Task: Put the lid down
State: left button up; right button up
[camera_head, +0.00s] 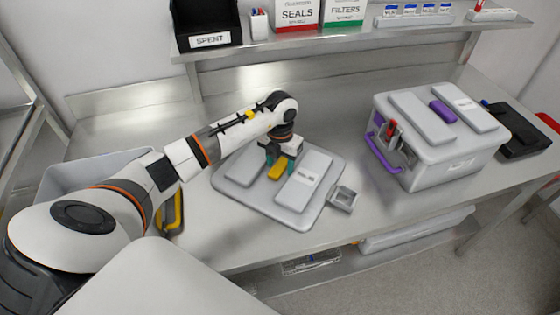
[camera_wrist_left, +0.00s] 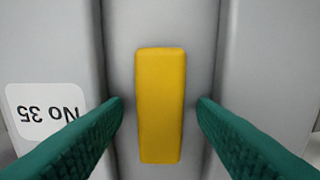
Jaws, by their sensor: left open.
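The grey lid (camera_head: 247,204) lies flat on the steel table in the head view, with a yellow handle (camera_head: 277,172) in its middle and a white label on one raised panel. My left gripper (camera_head: 281,160) is over the handle. In the left wrist view the green fingertips (camera_wrist_left: 160,108) stand open on both sides of the yellow handle (camera_wrist_left: 160,105), with a gap on each side. The lid (camera_wrist_left: 205,60) fills the background there, and its label reads No 35. My right gripper is not in view.
A grey box with a purple-handled lid (camera_head: 440,165) stands to the right. A small square metal cup (camera_head: 343,198) sits by the lid's right edge. A grey bin (camera_head: 75,173) is at left. A shelf (camera_head: 350,33) with boxes runs along the back. A black device (camera_head: 520,140) lies far right.

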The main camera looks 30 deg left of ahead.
aim_at(280, 165)
pick_arm(q)
jog(key=shift+r, duration=0.25)
notch_tip(280, 165, up, 12)
jog(key=b, duration=0.3)
jog(key=shift+f, duration=0.15)
